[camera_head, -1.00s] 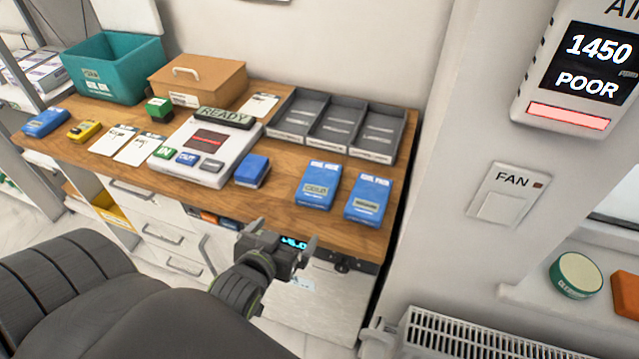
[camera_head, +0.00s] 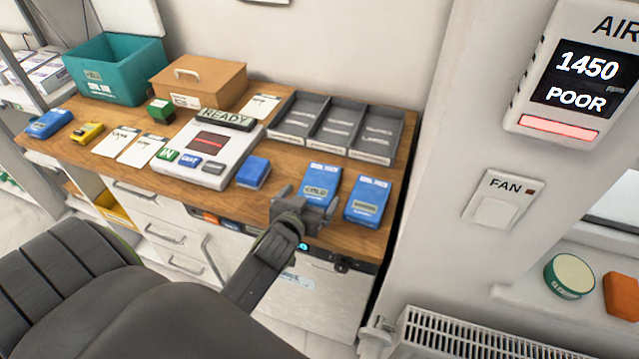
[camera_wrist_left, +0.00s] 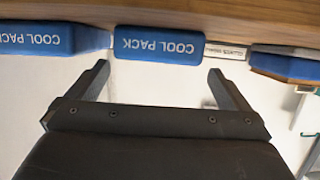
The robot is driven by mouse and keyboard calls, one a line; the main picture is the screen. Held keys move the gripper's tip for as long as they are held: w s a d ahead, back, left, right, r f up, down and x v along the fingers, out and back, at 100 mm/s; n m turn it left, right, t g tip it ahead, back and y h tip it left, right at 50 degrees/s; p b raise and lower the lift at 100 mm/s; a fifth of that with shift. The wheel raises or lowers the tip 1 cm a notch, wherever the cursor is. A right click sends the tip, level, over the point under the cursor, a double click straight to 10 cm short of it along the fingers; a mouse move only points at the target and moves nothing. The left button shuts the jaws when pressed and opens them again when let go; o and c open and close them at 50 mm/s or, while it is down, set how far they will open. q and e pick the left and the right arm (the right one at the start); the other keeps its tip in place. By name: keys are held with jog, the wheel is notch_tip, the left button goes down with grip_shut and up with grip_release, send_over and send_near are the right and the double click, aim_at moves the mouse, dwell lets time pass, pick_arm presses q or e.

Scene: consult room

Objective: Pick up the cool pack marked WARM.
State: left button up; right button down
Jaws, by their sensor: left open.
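Two blue cool packs lie side by side near the front right edge of the wooden counter. The left one (camera_head: 320,185) has a label that reads COLD. The right one (camera_head: 367,200) has a grey label too small to read surely. My left gripper (camera_head: 305,203) is open at the counter's front edge, just in front of the COLD pack. In the left wrist view, my left gripper (camera_wrist_left: 158,70) has a pack (camera_wrist_left: 158,45) lying ahead between its fingertips, apart from them. Another pack (camera_wrist_left: 45,39) shows at the left there. My right gripper is not in view.
A blue block (camera_head: 253,172) lies left of the packs, beside a white device (camera_head: 225,155) marked READY. A grey three-part tray (camera_head: 335,125) stands behind the packs. A teal bin (camera_head: 115,70) and brown box (camera_head: 200,80) stand at the back left.

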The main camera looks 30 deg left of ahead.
aim_at(320, 181)
pick_arm(q)
jog(key=shift+r+p+x, duration=0.1)
jog(key=shift+p+x, duration=0.3)
jog(key=shift+x, duration=0.75)
jog(key=shift+r+p+x, duration=0.15)
jog(key=shift+p+x, duration=0.25)
jog(key=shift+x, duration=0.8)
jog(key=shift+w+a+f, duration=0.1)
jog(key=shift+w+f, duration=0.1)
jog(key=shift+w, duration=0.25)
jog(key=shift+r, duration=0.1)
jog(key=c, duration=1.1)
